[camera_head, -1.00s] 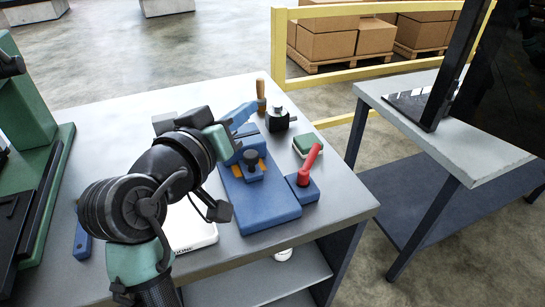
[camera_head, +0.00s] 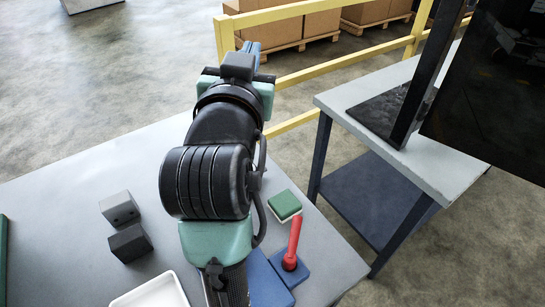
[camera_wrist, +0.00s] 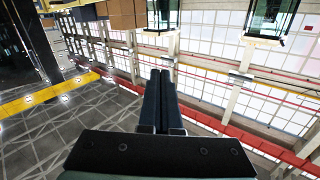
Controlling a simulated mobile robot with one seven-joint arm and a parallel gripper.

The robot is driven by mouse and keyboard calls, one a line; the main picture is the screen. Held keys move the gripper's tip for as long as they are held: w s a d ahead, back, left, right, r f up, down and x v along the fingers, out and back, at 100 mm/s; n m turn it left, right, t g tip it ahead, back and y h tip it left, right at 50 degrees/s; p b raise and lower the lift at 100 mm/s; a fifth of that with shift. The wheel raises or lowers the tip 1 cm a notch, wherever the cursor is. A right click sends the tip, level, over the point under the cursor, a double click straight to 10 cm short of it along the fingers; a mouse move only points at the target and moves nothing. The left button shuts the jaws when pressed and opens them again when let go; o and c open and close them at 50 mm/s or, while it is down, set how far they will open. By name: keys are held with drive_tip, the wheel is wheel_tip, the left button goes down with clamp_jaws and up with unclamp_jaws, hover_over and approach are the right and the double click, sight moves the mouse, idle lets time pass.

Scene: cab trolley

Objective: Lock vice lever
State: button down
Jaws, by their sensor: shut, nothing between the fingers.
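The red vice lever (camera_head: 294,243) rises from the blue vice body (camera_head: 267,284) at the bottom of the head view. It leans slightly right and nothing touches it. My arm hides much of the vice. My gripper (camera_head: 252,47) is high beyond my arm in the head view, well apart from the lever, and mostly hidden by my wrist. In the wrist view, my gripper (camera_wrist: 160,78) has its two dark fingers together with nothing between them. That view faces the hall, and neither vice nor lever shows in it.
A green and white block (camera_head: 285,206) lies just behind the lever. Two dark grey blocks (camera_head: 125,226) and a white tray (camera_head: 152,296) are on the left of the bench (camera_head: 75,190). A second table (camera_head: 440,165) with a dark screen stands right. A yellow rail (camera_head: 325,63) runs behind.

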drive_tip(key=a+f+g+h+p, duration=0.25)
drive_tip(key=f+g+p, duration=0.5)
drive_tip(key=f, duration=0.45)
drive_tip(key=m+g+h+p, duration=0.2)
drive_tip(key=g+h+p, duration=0.2)
drive_tip(key=g+p, duration=0.4)
approach(294, 240)
drive_tip(key=w+a+t, duration=0.1)
drive_tip(key=a+t, duration=0.1)
drive_tip(key=a, duration=0.1)
drive_tip(key=shift+g, duration=0.25)
drive_tip(key=p+x, duration=0.1)
drive_tip(key=x, duration=0.4)
drive_tip(key=p+x, duration=0.1)
drive_tip(key=x, duration=0.3)
drive_tip(key=shift+w+d+f, duration=0.2)
drive_tip(key=shift+w, duration=0.15)
